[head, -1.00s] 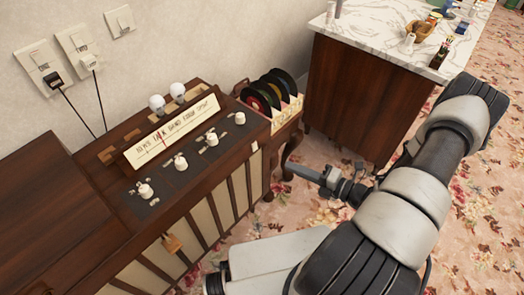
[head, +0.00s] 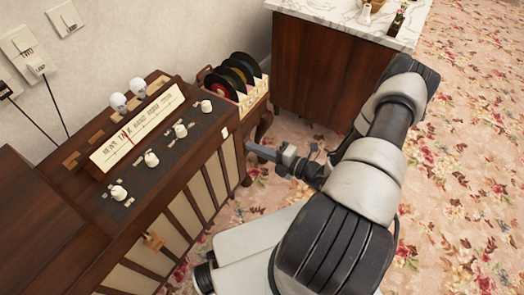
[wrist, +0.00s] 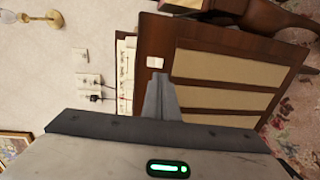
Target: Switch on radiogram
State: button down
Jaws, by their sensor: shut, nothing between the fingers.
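The radiogram (head: 200,187) is a dark wooden cabinet with cream slatted front panels, on the left in the head view. Its top panel has a tilted dial strip (head: 138,130) and several white knobs, one knob (head: 206,106) near the right end. A small white square (head: 225,132) sits on the cabinet's upper right edge; it also shows in the wrist view (wrist: 155,62). My gripper (head: 250,151) is shut and empty, just right of the front, apart from the white square in the head view. In the wrist view, its fingers (wrist: 160,95) point at the cabinet just below the square.
A rack of records (head: 237,75) stands on a small table behind the radiogram's right end. A marble-topped counter (head: 355,22) stands at the back. Wall sockets (head: 30,50) with cords are at upper left. Floral carpet (head: 460,170) is open on the right.

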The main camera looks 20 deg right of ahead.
aim_at(226, 135)
jog(key=b+x, duration=0.1)
jog(key=x, duration=0.7)
jog(key=shift+w+a, duration=0.15)
jog(key=shift+w, duration=0.1)
jog(key=shift+w+a+f+t+y+b, duration=0.15)
jog(key=shift+w+a+t+y+b, duration=0.25)
jog(key=shift+b, duration=0.65)
jog(key=shift+s+d+f, duration=0.2)
jog(key=shift+s+d, duration=0.25)
jog(key=f+p+v, duration=0.1)
jog(key=f+v, duration=0.1)
jog(key=v, duration=1.1)
jog(key=shift+s, duration=0.3)
